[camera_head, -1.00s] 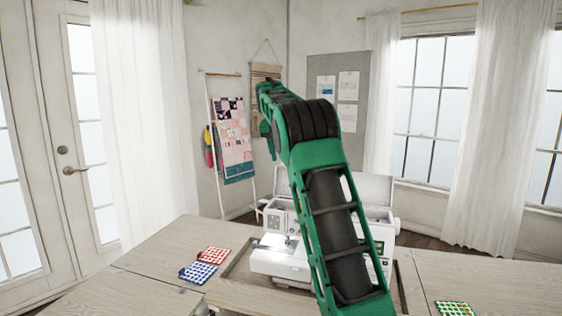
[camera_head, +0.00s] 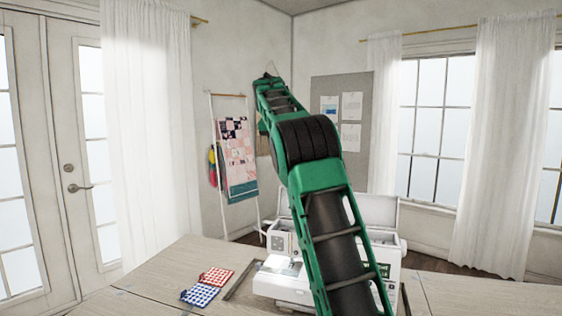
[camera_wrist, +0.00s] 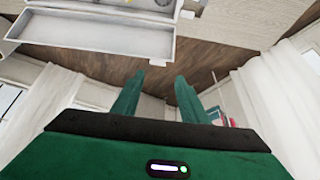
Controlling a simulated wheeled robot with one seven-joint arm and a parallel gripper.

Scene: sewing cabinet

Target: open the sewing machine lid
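The white sewing machine (camera_head: 284,285) sits on the table, partly hidden by my green arm. Its lid (camera_head: 383,210) shows as a pale panel standing up behind the machine body, to the right of my arm. In the wrist view, the lid (camera_wrist: 95,36) appears as a long, hollow, pale tray shape at the upper left. My gripper (camera_wrist: 159,77) has its two green fingers apart with nothing between them. The fingertips look close below the lid's right end in that picture, but no contact shows. The gripper cannot be made out in the head view.
A red checkered piece (camera_head: 216,276) and a blue checkered piece (camera_head: 199,295) lie on the table (camera_head: 150,281) left of the machine. The tabletop right of the machine (camera_head: 470,295) is clear in view. A quilt rack stands behind.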

